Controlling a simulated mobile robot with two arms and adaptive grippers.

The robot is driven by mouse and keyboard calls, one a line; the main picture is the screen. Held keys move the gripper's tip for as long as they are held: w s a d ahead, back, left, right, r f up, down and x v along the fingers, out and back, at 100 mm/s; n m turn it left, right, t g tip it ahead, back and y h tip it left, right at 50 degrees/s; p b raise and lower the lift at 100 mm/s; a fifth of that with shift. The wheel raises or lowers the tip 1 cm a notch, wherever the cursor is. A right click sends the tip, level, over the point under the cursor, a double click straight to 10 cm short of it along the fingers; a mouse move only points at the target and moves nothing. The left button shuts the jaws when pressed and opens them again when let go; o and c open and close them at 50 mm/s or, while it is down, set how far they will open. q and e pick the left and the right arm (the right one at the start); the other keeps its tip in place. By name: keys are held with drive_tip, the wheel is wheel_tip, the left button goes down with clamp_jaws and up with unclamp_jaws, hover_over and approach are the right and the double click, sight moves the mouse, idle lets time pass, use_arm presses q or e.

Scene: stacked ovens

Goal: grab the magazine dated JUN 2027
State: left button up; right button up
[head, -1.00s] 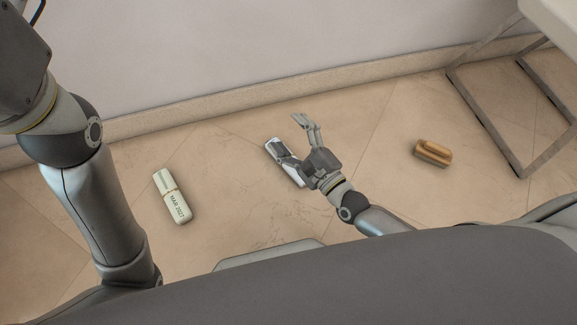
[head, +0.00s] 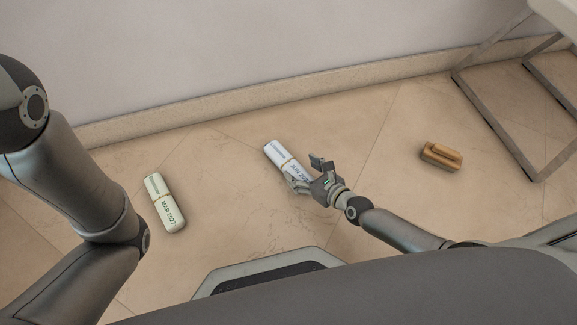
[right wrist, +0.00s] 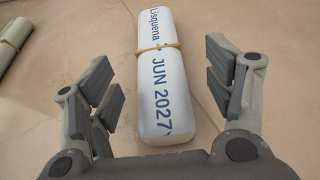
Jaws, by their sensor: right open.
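The magazine dated JUN 2027 (head: 277,155) is a white roll with blue print and a tan band, lying on the tiled floor. In the right wrist view the roll (right wrist: 158,75) lies between and ahead of the spread fingers, its near end close to the palm. My right gripper (head: 306,172) is open over the roll's near end and hides part of it; its fingers also show in the right wrist view (right wrist: 168,85). I cannot tell whether they touch the roll. My left arm comes in at the left, but its gripper is out of view.
A pale green roll dated MAR 2027 (head: 165,204) lies to the left, and part of it shows in the right wrist view (right wrist: 14,40). A wooden-backed brush-like block (head: 440,156) lies to the right. A metal frame (head: 500,125) stands at the far right. A wall (head: 240,65) runs behind.

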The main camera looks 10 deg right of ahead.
sight(291, 164)
drive_tip(key=b+x, duration=0.2)
drive_tip(key=x, duration=0.2)
drive_tip(key=shift+s+a+f, duration=0.1)
drive_tip(key=shift+s+a, duration=0.05)
drive_tip(key=shift+w+a+f, duration=0.15)
drive_tip(key=shift+w+a, duration=0.05)
drive_tip(key=shift+w, duration=0.25)
drive_tip(key=shift+c, duration=0.3)
drive_tip(key=c, duration=1.2)
